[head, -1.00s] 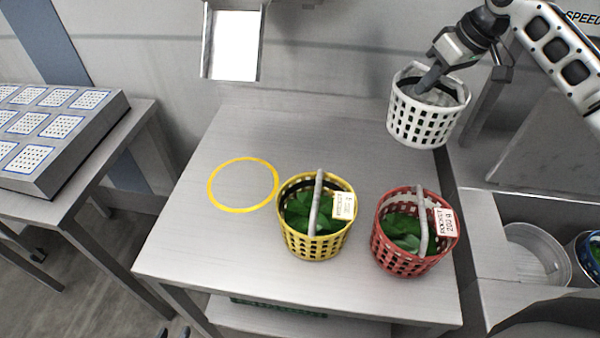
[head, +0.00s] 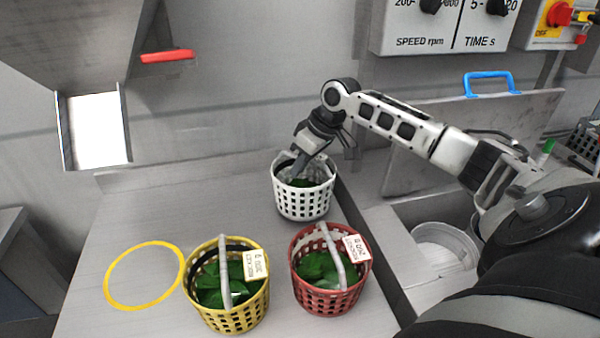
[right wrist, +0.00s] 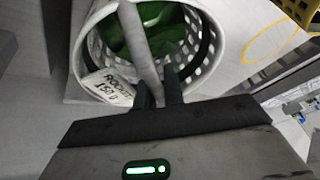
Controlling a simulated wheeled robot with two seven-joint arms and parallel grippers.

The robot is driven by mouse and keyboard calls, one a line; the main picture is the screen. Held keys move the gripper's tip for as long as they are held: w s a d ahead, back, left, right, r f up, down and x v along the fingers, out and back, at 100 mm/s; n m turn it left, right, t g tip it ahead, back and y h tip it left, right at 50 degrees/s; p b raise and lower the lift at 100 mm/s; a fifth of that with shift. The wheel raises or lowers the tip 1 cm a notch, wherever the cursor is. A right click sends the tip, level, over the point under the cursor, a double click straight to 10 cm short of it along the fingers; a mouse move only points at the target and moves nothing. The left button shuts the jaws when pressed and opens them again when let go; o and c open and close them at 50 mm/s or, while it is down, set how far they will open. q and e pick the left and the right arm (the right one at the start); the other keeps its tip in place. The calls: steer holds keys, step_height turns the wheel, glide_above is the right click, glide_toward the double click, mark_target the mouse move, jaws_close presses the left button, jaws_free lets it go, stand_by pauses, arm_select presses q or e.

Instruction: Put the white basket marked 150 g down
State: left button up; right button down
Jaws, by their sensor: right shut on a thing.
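The white basket (head: 304,203) is at the back right of the metal table (head: 160,212), behind the red basket, and looks upright. I cannot tell whether its base touches the tabletop. Green leaves lie inside it. My right gripper (head: 298,164) is above it, shut on its grey handle. In the right wrist view the fingers (right wrist: 158,88) close on the handle (right wrist: 132,35), and the tag (right wrist: 107,87) reads "ROCKET 150 g". The white basket's wall also shows there (right wrist: 84,52). My left gripper is out of view.
A red basket (head: 325,299) and a yellow basket (head: 232,318), both with leaves, stand at the front. A yellow ring (head: 112,294) marks an empty spot at the left. A sink with a clear bowl (head: 445,240) lies to the right. The table's back left is clear.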

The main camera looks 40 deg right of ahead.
steer(key=shift+f, duration=1.15)
steer(key=shift+f, duration=0.1)
steer(key=c, duration=1.5)
jaws_free()
steer(key=v, duration=1.2)
